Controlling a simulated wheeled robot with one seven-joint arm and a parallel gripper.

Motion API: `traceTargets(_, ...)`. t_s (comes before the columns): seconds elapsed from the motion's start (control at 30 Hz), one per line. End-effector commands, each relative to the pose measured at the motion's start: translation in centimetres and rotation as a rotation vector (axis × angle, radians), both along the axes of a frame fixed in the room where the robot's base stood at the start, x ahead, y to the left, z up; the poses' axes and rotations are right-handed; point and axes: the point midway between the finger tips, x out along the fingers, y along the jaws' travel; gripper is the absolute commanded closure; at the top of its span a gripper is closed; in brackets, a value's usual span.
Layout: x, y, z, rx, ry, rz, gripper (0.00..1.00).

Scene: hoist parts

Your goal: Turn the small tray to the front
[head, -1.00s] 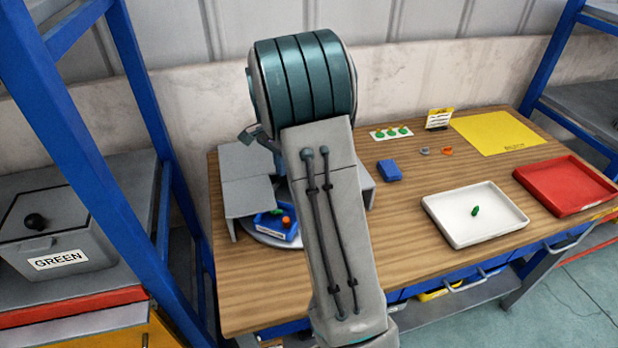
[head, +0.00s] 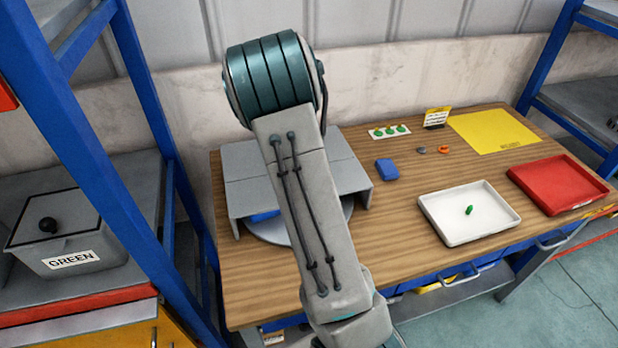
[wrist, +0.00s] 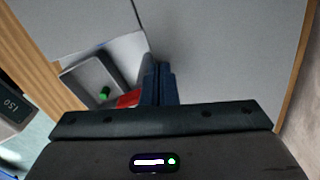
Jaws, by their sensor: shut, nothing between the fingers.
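A pale turntable (head: 268,232) sits on the bench, partly under a grey cover (head: 345,160). A blue piece of what looks like a tray (head: 264,216) shows under the cover's front edge; the rest is hidden by the cover and my arm. In the wrist view a small grey tray (wrist: 82,78) holds a green piece (wrist: 104,93), with a red patch (wrist: 128,100) beside it, close left of my gripper (wrist: 158,68). My gripper is shut and empty, its fingers by the grey panels. In the head view my arm hides it. I cannot tell whether it touches anything.
A white tray (head: 440,210) with a green piece and a red tray (head: 535,178) stand on the right of the bench. A blue block (head: 387,170) lies behind the white tray. A blue rack post (head: 85,130) stands left. Bare wood lies at the bench front.

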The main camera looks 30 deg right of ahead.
Motion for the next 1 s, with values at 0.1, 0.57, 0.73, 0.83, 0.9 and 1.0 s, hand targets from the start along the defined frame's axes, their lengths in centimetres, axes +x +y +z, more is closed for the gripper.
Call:
traceTargets(0.1, 0.0, -0.1, 0.0, 0.000, 0.001, -0.039, 1.00)
traceTargets(0.57, 0.1, 0.7, 0.7, 0.000, 0.000, -0.034, 1.00)
traceTargets(0.73, 0.2, 0.7, 2.4, 0.001, 0.000, -0.034, 1.00)
traceTargets(0.83, 0.2, 0.7, 3.4, 0.001, 0.000, -0.034, 1.00)
traceTargets(0.9, 0.1, 0.7, 4.1, 0.001, 0.000, -0.033, 1.00)
traceTargets(1.0, 0.1, 0.7, 5.2, 0.001, 0.000, -0.033, 1.00)
